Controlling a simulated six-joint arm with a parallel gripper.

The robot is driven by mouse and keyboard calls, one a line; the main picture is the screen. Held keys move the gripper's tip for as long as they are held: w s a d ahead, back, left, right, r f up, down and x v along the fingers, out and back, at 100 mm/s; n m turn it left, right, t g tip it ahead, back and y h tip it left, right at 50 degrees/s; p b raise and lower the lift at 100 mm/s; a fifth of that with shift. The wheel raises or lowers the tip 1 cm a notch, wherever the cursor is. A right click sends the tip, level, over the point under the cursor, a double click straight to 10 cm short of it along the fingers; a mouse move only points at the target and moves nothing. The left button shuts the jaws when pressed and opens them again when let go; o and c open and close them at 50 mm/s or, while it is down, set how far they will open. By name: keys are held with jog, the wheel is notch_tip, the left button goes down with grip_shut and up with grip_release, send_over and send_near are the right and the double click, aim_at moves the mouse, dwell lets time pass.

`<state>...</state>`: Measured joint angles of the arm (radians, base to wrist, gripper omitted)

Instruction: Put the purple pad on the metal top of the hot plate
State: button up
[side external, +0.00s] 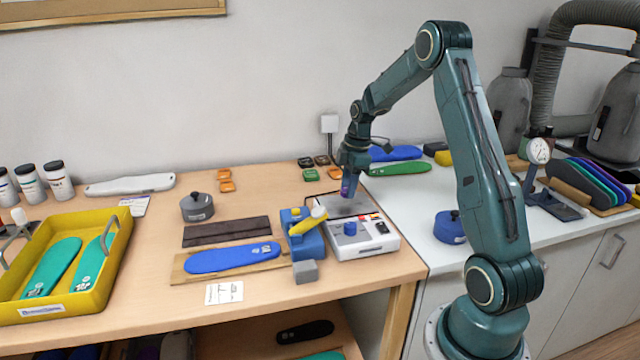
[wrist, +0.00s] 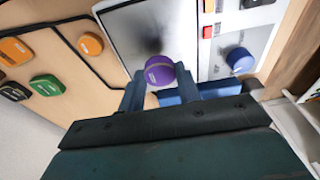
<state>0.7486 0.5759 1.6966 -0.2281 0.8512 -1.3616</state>
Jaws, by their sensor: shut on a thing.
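The purple pad (wrist: 159,71) is a small round purple piece with a pale label, held between the two fingers of my gripper (wrist: 160,88) in the wrist view. In the side external view my gripper (side external: 349,186) points down over the hot plate, and only a bit of purple shows between its fingers. The hot plate (side external: 362,243) is a white box with a blue knob and a grey metal top (side external: 341,207). The metal top also shows just beyond the pad in the wrist view (wrist: 143,30). I cannot tell whether the pad touches it.
A blue stand with a yellow lever (side external: 308,222) is close left of the hot plate. Orange, green and dark pads (side external: 310,174) lie behind it. A blue insole (side external: 232,257) lies on a board at front left. A yellow tray (side external: 98,289) stands far left.

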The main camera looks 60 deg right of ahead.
jog(key=shift+f, duration=1.25)
jog(key=shift+f, duration=0.15)
jog(key=o, duration=0.9)
jog(key=r, duration=0.4)
jog(key=s+d+r, duration=0.1)
jog(key=r, duration=0.7)
jog(key=shift+s+d+r, duration=0.1)
jog(key=shift+s+d, duration=0.05)
